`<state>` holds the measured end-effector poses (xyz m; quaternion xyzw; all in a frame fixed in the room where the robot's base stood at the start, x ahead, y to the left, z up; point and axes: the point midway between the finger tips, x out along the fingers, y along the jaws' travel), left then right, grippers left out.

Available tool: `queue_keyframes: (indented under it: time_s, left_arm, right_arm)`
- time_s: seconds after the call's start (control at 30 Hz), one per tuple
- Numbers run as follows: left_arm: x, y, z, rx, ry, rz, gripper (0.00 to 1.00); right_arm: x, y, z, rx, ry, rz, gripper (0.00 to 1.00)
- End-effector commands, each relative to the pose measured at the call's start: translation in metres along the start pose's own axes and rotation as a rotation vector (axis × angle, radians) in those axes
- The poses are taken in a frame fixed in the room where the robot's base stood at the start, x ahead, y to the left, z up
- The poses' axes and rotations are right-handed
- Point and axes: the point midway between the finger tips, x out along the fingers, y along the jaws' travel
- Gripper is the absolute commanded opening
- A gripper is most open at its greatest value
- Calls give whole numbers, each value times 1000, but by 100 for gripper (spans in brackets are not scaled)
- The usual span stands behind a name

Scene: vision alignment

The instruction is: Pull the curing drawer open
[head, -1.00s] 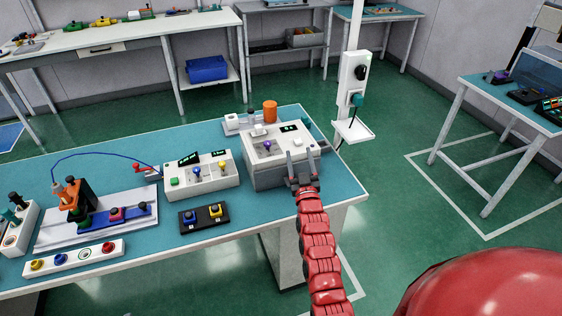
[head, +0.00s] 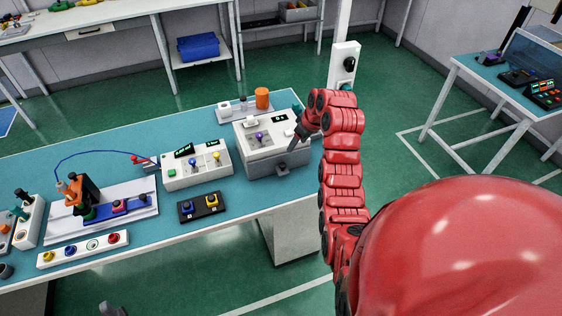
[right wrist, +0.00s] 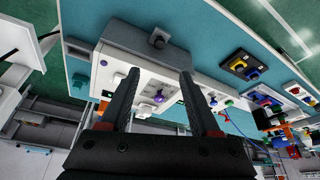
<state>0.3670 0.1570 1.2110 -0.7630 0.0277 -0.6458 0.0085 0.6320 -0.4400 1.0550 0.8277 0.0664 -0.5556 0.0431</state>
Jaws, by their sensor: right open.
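The curing unit (head: 258,138) is a white-topped box with a purple knob at the right part of the teal bench. Its grey drawer front (head: 262,167) faces the bench's front edge, with a small dark handle (head: 282,168), and looks shut. In the right wrist view the grey drawer (right wrist: 125,45) and its handle (right wrist: 158,39) show beyond the fingertips. My right gripper (head: 292,147) is open and empty, over the unit's right front, apart from the handle; its two fingers (right wrist: 158,78) show spread. A small grey part at the bottom left edge may be my left gripper (head: 112,308).
A white button box (head: 196,166) stands left of the unit, with a black two-knob block (head: 202,206) in front. An orange cylinder (head: 262,98) stands behind it. A white post (head: 343,62) rises behind the bench. The floor in front is clear.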

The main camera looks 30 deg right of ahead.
Motion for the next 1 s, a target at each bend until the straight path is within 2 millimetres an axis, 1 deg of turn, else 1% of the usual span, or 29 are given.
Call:
queue_keyframes:
  time_s: [0.03, 0.2, 0.43, 0.47, 0.53, 0.63, 0.7, 0.8, 0.9, 1.0]
  left_arm:
    - [-13, 1, 2, 0, 0, 0, 50]
    - [-46, 2, 8, 0, 0, 0, 50]
    - [-87, 4, 15, 0, 0, 0, 50]
    - [-77, 4, 13, 0, -1, 0, 50]
    - [-74, 4, 12, 0, 0, 0, 50]
    - [-63, 3, 10, 0, 0, 0, 50]
    - [-58, 3, 10, 0, 0, 0, 50]
    - [-54, 3, 9, 0, 0, 0, 50]
    - [-50, 2, 8, 0, 0, 0, 50]
    - [-48, 2, 8, 0, 0, 0, 50]
  right_arm:
    - [11, 0, 2, 0, 2, 0, 63]
    - [37, 0, 4, -1, 4, 1, 63]
    - [67, 0, 3, -1, 3, 2, 63]
    - [68, -1, 0, 0, 1, -2, 63]
    - [84, -2, 0, 0, -1, -2, 63]
    - [100, -1, -2, 2, 0, -1, 63]
    - [114, -2, -1, 0, -3, -3, 63]
    - [129, -1, -2, 1, -1, -2, 63]
    - [144, -1, -1, 1, 0, -1, 63]
    - [154, 0, -1, 1, 1, -1, 63]
